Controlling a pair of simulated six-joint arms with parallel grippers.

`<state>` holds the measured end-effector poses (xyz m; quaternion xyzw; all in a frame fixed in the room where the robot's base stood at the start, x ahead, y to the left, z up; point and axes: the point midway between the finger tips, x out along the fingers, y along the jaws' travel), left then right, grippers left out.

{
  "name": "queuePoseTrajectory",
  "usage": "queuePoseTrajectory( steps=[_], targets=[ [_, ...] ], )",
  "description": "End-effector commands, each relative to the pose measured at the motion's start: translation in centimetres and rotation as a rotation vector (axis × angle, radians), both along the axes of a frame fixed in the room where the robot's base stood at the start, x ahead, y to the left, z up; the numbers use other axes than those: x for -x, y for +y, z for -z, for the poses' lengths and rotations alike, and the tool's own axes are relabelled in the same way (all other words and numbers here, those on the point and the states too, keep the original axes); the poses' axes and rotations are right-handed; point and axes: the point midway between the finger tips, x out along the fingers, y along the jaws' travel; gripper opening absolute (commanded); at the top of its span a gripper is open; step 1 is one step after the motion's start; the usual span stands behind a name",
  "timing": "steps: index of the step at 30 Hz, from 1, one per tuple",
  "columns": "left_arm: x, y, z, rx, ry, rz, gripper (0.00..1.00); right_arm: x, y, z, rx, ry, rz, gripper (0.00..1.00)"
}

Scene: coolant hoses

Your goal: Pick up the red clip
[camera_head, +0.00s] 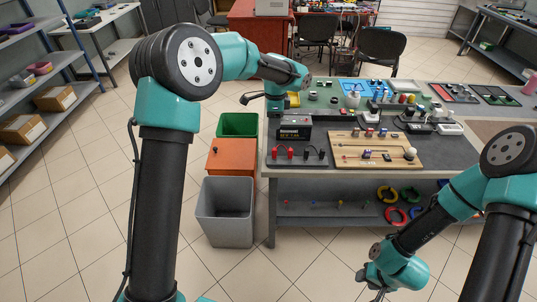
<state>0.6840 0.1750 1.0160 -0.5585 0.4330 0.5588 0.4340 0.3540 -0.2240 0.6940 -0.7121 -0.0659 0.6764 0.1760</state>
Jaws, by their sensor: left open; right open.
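Small red pieces (283,153) that look like clips stand at the left of a dark grey board on the table's front left corner, with black ones (315,153) to their right. Which one is the red clip I cannot tell. My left gripper (274,108) is open, pointing down near the table's left edge, behind and left of the red pieces and apart from them. Its fingertips are small and hard to make out. My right gripper (379,294) is open and low in front of the table, far from the red pieces.
A black battery (295,128) stands just behind the red pieces. A wooden board (376,151) with small parts lies to their right. Many tools and parts crowd the table behind. Green, orange and grey bins (225,207) stand on the floor left of the table.

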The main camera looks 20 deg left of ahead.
Motion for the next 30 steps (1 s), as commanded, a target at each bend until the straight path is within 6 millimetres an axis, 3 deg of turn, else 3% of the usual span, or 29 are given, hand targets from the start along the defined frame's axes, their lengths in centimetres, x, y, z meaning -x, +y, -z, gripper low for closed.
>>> queuePoseTrajectory(
  steps=[7,11,30],
  targets=[
    [0.0,0.0,0.4,0.0,0.001,-0.002,0.47,0.0,0.0,0.0,0.0,0.0,0.0,0.43],
    [0.1,0.0,1.7,0.0,0.003,-0.002,0.47,0.0,0.0,0.0,0.0,0.0,0.0,0.43],
    [0.1,0.0,11.9,0.001,0.003,-0.003,0.47,0.0,0.0,0.0,0.0,0.0,0.0,0.43]
  ],
)
